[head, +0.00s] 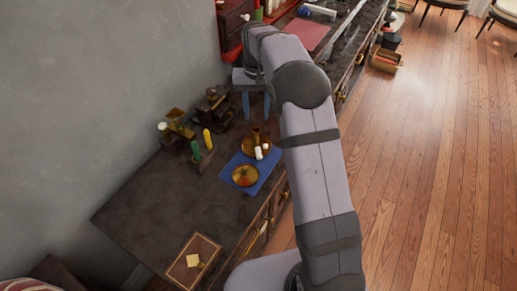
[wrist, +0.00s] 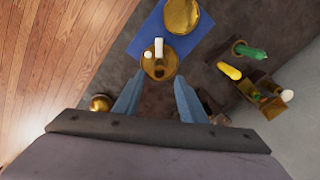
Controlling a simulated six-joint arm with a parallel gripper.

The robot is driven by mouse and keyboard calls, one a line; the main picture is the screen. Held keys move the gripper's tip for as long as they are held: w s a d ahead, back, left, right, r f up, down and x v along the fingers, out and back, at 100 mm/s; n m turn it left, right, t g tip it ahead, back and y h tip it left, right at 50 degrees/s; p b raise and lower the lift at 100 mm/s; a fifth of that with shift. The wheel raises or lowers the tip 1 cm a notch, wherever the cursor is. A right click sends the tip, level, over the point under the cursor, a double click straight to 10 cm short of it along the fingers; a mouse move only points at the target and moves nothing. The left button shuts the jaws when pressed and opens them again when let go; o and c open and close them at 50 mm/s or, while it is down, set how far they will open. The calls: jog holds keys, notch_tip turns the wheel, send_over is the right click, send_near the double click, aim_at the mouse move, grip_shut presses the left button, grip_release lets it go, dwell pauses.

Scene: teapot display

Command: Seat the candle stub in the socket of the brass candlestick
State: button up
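The brass candlestick (head: 255,135) has a wide round dish and an upright socket; it stands at the back of a blue mat. In the wrist view the candlestick (wrist: 160,69) is just beyond my fingertips. A white candle stub (head: 258,153) is at the candlestick's near side; it also shows in the wrist view (wrist: 159,47). It appears outside the socket, but I cannot tell whether it rests on the dish or the mat. A smaller white piece (wrist: 147,55) is beside it. My gripper (wrist: 159,93) is open and empty, its blue fingers well apart, behind the candlestick in the head view (head: 256,103).
A round brass dish (head: 245,175) lies on the blue mat (head: 268,171). A round brass object (wrist: 101,103) is left of my fingers. The front-left tabletop (head: 150,205) is clear.

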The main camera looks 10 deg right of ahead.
jog(key=a+r+n+b, duration=0.1)
jog(key=a+r+b, duration=0.1)
jog(key=a, duration=0.4)
jog(key=s+f+n+h, duration=0.2)
jog(key=s+f, duration=0.1)
jog(key=s, duration=0.5)
jog(key=t+h, duration=0.1)
jog(key=t, duration=0.3)
send_near(259, 157)
jog(key=shift+d+f+b, duration=0.3)
jog(key=shift+f+b, duration=0.05)
jog(key=shift+m, duration=0.5)
jog(key=shift+a+x, duration=0.2)
jog(key=shift+x, duration=3.5)
jog(key=shift+w, duration=0.2)
